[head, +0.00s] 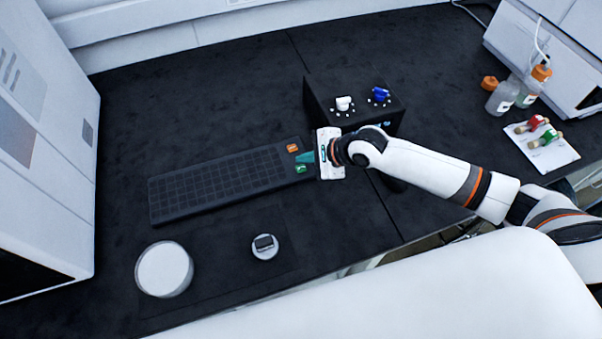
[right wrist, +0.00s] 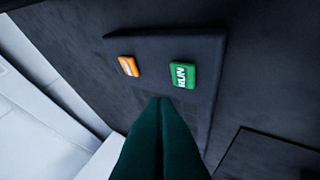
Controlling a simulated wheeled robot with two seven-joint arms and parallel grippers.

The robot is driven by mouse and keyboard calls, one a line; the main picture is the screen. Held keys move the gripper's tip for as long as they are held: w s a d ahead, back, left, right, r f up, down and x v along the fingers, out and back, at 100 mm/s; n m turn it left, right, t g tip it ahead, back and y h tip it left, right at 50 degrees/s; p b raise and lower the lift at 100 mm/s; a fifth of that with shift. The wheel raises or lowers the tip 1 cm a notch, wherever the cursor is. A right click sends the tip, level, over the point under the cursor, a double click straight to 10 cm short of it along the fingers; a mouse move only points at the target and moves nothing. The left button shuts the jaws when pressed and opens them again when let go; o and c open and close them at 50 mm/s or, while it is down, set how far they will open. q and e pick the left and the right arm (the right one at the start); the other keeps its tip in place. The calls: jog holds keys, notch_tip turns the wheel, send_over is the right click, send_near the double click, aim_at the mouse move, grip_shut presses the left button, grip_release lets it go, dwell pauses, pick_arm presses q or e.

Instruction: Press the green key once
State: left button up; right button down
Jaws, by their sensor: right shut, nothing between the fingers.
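The green key (head: 301,169) is at the right end of a dark keyboard (head: 215,185) on the black bench. My right gripper (head: 308,157) is shut and empty, with teal fingers over the keyboard's right end, close to both keys. In the right wrist view the fingertips (right wrist: 162,100) appear just short of the green key; I cannot tell their height above the keyboard. My left gripper is not in view.
A black box (head: 330,92) with white and blue knobs stands behind my right gripper. A white round container (head: 164,269) and a small round device (head: 264,247) lie in front of the keyboard. Bottles (head: 503,97) and a white tray (head: 556,155) are at right.

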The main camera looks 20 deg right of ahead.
aim_at(297, 167)
jog(key=shift+f, duration=0.65)
dwell(1.4)
jog(key=shift+f, duration=0.1)
jog(key=shift+f, duration=0.25)
jog(key=shift+f, duration=0.5)
dwell(0.8)
jog(key=shift+r+p, duration=0.1)
jog(key=shift+p, duration=0.3)
jog(key=shift+r+p, duration=0.75)
jog(key=shift+p, duration=0.35)
